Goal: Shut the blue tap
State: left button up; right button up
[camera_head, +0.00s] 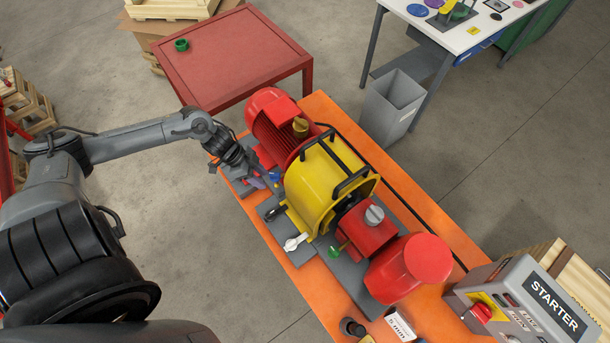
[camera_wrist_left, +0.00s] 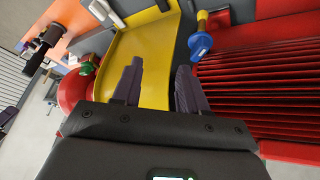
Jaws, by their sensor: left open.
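The blue tap (camera_head: 274,175) is a small blue handle beside the yellow guard (camera_head: 311,190), near the red motor, and partly hidden in the head view. In the left wrist view the blue tap (camera_wrist_left: 201,43) shows a round blue handle on a yellow stem, above and right of the right-hand finger. My left gripper (camera_head: 260,180) is over the near side of the skid, close to the blue tap. In the left wrist view its jaws (camera_wrist_left: 158,78) are open and apart, with only yellow guard showing between them. Whether a finger touches the tap I cannot tell.
The finned red motor (camera_head: 272,127) stands behind the gripper. A white lever (camera_head: 295,242) and a green tap (camera_head: 334,251) sit along the skid's near edge. Black guard bars (camera_head: 345,165) rise nearby. A grey starter box (camera_head: 520,305) stands at lower right.

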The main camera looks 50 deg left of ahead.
pick_arm(q)
jog(key=m+y, duration=0.1)
send_near(271, 173)
jog(key=r, duration=0.2)
jog(key=shift+y, duration=0.4)
jog(key=x, duration=1)
jog(key=shift+s+d+f+b, duration=0.15)
jog(key=shift+d+f+b, duration=0.1)
jog(key=shift+f+b, duration=0.1)
grip_shut()
